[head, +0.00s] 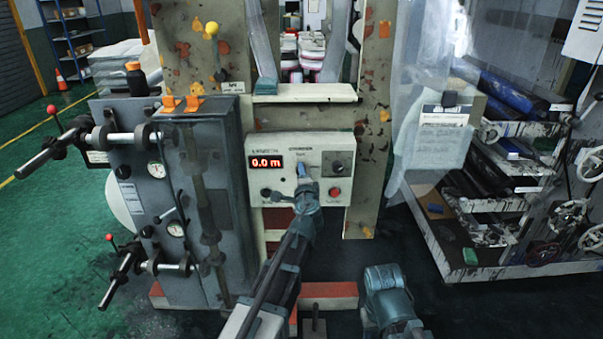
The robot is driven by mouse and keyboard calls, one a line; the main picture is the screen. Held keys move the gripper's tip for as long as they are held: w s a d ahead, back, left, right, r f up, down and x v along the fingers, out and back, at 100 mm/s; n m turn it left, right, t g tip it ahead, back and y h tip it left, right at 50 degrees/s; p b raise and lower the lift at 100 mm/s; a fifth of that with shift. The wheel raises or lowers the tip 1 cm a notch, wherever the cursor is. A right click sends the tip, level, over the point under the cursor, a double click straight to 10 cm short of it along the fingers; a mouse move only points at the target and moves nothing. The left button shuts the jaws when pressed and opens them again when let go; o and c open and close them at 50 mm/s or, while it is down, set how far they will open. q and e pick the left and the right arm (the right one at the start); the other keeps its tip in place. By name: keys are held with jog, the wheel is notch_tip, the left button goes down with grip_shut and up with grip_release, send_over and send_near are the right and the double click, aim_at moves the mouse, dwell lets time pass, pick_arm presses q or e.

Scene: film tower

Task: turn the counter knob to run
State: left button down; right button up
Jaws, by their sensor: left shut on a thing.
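The counter panel (262,180) is a pale box on the front of the machine, with a red display reading 0.0 m. A small blue knob (301,168) sits near the panel's middle, seen tilted slightly from upright. My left gripper (304,183) reaches up from below to the panel and is shut on this knob. The gripper hides the knob's lower part and any markings there; the labels are too small to read. My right gripper (385,277) is low at the front, away from the panel, and its fingers cannot be made out.
A cream shelf (305,93) juts out above. A grey cabinet (222,225) with levers and gauges stands left. A rack (480,235) with rolls and handwheels stands right.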

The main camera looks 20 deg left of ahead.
pick_arm(q)
jog(key=shift+s+a+n+h+p, duration=0.1)
jog(key=shift+n+h+p, duration=0.35)
jog(key=shift+n, duration=3.35)
pick_arm(e)
jog(key=shift+r, duration=0.3)
pick_arm(q)
jog(key=shift+c, duration=2.3)
grip_release()
